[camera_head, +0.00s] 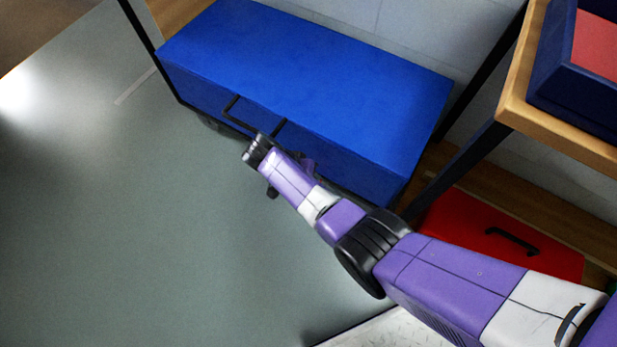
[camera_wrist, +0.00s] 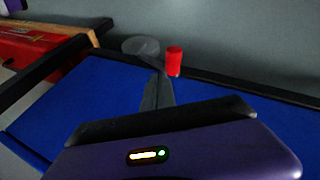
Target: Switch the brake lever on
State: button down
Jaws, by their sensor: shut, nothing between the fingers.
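A blue box-shaped cart (camera_head: 310,75) with a black handle bar stands on the grey floor; its blue face also fills much of the wrist view (camera_wrist: 60,100). My gripper (camera_head: 252,151) is at the cart's handle side, pointing up-left; I cannot tell if it touches. In the wrist view my shut, empty fingers (camera_wrist: 157,92) point toward the cart's lower edge. Just past their tips are a grey wheel-like disc (camera_wrist: 141,46) and a small upright red piece (camera_wrist: 174,61), which may be the brake lever. Its on or off position is unclear. My arm hides it in the head view.
A wooden table (camera_head: 515,100) with a dark blue and red case stands at the right. A red box (camera_head: 500,240) with a black handle lies below it. Dark posts stand near the cart. The grey floor (camera_head: 130,230) at the left is free.

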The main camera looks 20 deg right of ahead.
jog(key=w+a+r+p, duration=0.1)
jog(key=w+a+r, duration=0.1)
jog(key=a+r, duration=0.4)
jog(key=shift+w+a+r+p, duration=0.3)
jog(key=shift+r+p, duration=0.1)
jog(key=shift+r, duration=0.45)
jog(key=shift+d, duration=0.1)
